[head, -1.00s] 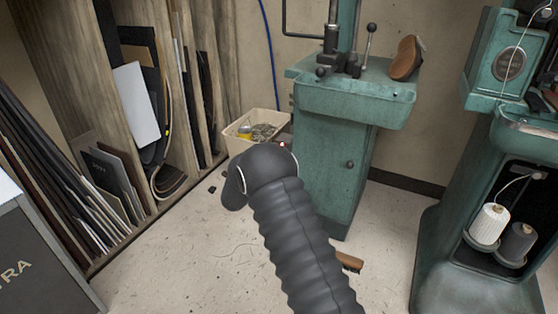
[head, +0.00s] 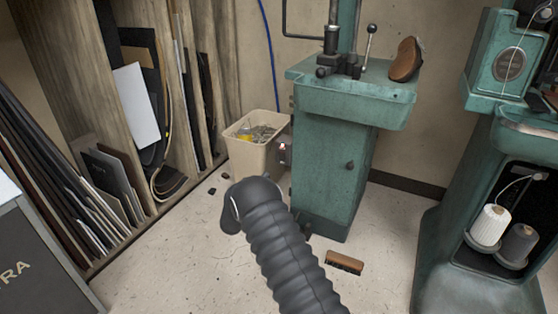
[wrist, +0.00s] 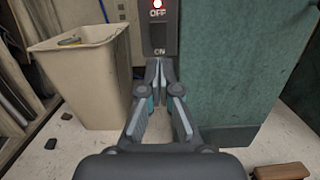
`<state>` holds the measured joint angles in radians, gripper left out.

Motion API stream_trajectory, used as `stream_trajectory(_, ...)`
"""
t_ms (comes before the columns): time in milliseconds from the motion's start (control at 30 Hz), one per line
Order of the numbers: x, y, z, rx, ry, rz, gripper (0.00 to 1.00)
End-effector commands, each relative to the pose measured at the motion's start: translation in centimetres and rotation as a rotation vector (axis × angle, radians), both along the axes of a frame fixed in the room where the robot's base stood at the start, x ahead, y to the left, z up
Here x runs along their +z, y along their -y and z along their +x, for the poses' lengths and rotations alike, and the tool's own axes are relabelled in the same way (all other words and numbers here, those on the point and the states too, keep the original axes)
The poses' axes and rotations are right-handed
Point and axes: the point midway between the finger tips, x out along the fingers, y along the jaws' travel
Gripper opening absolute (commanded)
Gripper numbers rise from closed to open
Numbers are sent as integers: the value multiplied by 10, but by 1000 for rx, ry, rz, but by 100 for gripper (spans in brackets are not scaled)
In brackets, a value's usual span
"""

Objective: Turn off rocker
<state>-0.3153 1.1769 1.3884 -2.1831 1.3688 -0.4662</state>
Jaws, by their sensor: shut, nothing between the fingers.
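The rocker switch (wrist: 160,30) is a dark grey plate at the top middle of the wrist view, marked OFF above and ON below. A red and white spot shows above the OFF mark, cut by the frame edge. In the head view the switch (head: 284,150) is a small box on the left side of the green machine cabinet (head: 330,165). My gripper (wrist: 161,66) is shut and empty, its fingertips just below the ON mark in the picture. I cannot tell whether they touch the switch. In the head view my dark sleeved arm hides the gripper.
A cream bin (head: 258,155) with scraps stands left of the switch, close to the cabinet. A brush (head: 345,263) lies on the floor at right. Sheet racks (head: 110,190) stand at left, and a second green machine (head: 470,190) at right.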

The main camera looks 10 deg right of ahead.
Motion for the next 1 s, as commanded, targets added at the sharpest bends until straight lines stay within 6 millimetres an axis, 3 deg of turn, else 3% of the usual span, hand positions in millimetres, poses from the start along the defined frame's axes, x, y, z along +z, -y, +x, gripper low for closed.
stream_trajectory(600,15,63,85,-1,1,0,0)
stream_trajectory(1000,17,72,98,0,0,-1,0)
